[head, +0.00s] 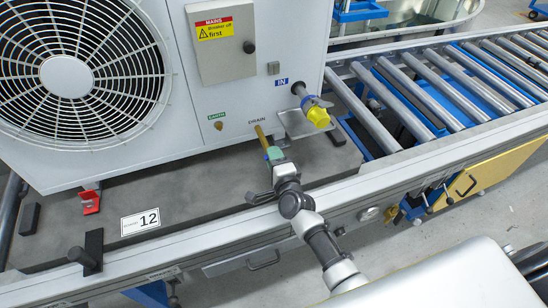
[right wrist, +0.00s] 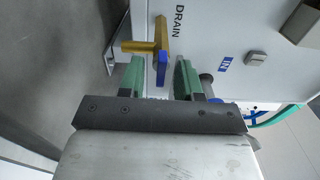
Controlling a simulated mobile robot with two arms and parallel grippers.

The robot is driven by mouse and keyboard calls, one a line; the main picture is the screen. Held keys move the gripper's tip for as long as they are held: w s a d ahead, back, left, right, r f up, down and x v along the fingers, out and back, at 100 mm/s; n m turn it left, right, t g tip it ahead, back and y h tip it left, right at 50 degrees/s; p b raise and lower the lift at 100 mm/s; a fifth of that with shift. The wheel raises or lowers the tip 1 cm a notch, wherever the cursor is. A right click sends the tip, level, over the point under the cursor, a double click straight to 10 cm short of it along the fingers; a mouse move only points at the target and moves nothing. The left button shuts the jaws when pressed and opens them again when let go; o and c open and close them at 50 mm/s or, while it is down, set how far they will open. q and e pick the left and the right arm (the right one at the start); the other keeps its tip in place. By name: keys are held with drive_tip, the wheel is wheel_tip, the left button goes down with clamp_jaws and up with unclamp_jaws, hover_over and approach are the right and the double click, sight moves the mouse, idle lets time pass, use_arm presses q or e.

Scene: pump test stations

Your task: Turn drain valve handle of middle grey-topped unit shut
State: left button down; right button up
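The unit is a white housing (head: 215,105) with a round fan grille; its top is out of the head view. Its drain valve, a brass piece (head: 261,136), sticks out below the DRAIN label. In the right wrist view the brass valve (right wrist: 141,46) carries a lever with a blue end (right wrist: 162,64). My right gripper (head: 273,154) is at the valve; its green fingers (right wrist: 159,77) stand apart on either side of the blue end, with gaps visible. In the head view the fingers hide the lever. My left gripper is not in view.
An inlet with a yellow cap (head: 318,116) and blue collar sticks out right of the drain, above a small metal plate (head: 300,123). The unit stands on a grey board (head: 190,197) with a 12 label (head: 140,222). A roller conveyor (head: 420,95) runs right.

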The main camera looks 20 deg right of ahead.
drive_tip(key=s, duration=1)
drive_tip(key=shift+s+d, duration=0.2)
drive_tip(key=shift+s, duration=0.2)
